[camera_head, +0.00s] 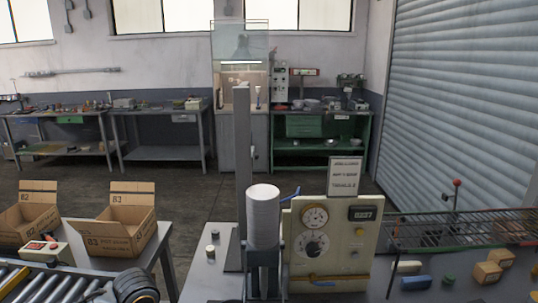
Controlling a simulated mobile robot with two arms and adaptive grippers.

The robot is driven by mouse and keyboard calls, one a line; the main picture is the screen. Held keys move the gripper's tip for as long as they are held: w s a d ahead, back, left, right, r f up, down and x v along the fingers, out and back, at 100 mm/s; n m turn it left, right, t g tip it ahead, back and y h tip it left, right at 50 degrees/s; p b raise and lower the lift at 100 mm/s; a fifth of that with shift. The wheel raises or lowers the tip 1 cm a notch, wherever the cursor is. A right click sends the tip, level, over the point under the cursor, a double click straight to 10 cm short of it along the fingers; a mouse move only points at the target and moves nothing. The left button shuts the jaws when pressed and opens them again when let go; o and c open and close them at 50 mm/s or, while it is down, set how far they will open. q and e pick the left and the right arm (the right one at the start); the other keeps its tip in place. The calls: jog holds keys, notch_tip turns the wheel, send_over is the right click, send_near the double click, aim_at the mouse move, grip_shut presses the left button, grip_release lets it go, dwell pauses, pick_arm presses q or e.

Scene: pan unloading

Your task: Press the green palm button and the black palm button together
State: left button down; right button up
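I cannot make out a palm button that is clearly black. A small dark green knob (449,281) lies on the right of the bench, and I cannot tell whether it is the green palm button. Two small posts with pale tops, one (210,252) in front of the other (214,236), stand on the left of the same bench. Neither of my grippers can be made out in the head view.
A pale cylinder (263,222) in a dark fork stands before a tall grey column (242,150). A cream gauge panel (350,240) is beside it.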

jog(key=shift+f, duration=0.25)
jog(key=shift+d, duration=0.1)
dwell(0.6)
